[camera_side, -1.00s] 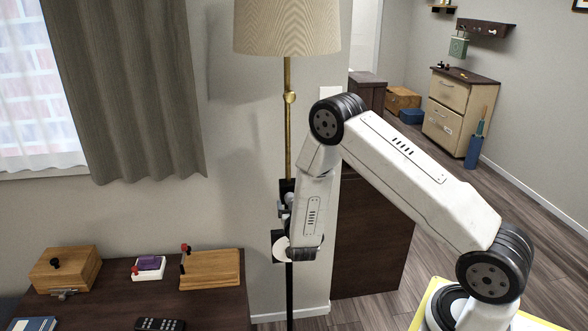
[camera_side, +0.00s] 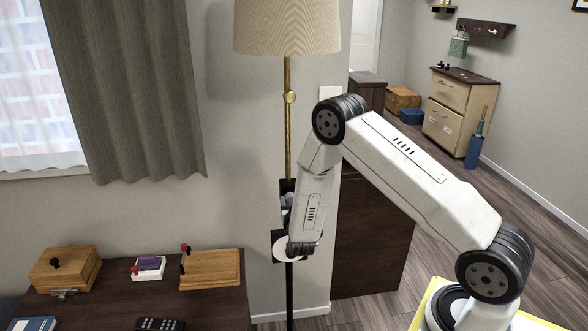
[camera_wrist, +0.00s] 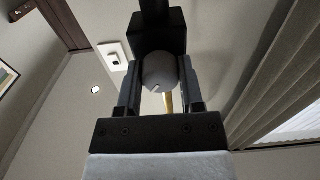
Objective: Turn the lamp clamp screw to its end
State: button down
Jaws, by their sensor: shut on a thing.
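The floor lamp has a beige shade (camera_side: 287,28) and a thin brass pole (camera_side: 287,130) that runs down into a black clamp (camera_side: 287,186). In the wrist view the clamp is a black block (camera_wrist: 157,30) at the top. Below it is the clamp screw's round grey knob (camera_wrist: 160,72), with a light mark on its face. My gripper (camera_wrist: 162,80) is shut on this knob, one finger on each side. In the side view my gripper (camera_side: 287,204) is just under the clamp, and my wrist largely hides the screw.
A dark cabinet (camera_side: 370,240) stands behind my arm. Free floor lies to the right.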

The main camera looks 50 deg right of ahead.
jog(key=shift+n, duration=0.4)
jog(key=n, duration=0.3)
jog(key=shift+n, duration=2.1)
jog(key=shift+c, duration=1.1)
grip_release()
jog(key=shift+s+a, duration=0.1)
jog(key=shift+s, duration=0.05)
jog(key=v, duration=0.7)
jog(key=shift+s+a, duration=0.2)
jog(key=shift+s, duration=0.05)
